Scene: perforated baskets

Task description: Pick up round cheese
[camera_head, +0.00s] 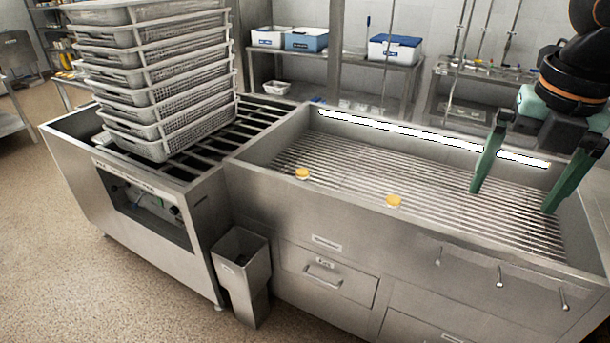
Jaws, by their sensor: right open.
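Two small round yellow cheeses lie on the slatted metal bed of the sunken counter. One round cheese (302,174) is at the left, near the front wall. The other round cheese (393,201) is further right, also near the front wall. My right gripper (510,203) comes in from the upper right, with two green fingers spread wide and nothing between them. It is over the right part of the slatted bed, apart from both cheeses and to their right. My left gripper does not show.
A tall stack of perforated baskets (165,100) stands on the roller section to the left. The metal counter (290,205) has raised walls around the slatted bed. Shelves with blue-and-white boxes (305,39) stand behind. The middle of the bed is clear.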

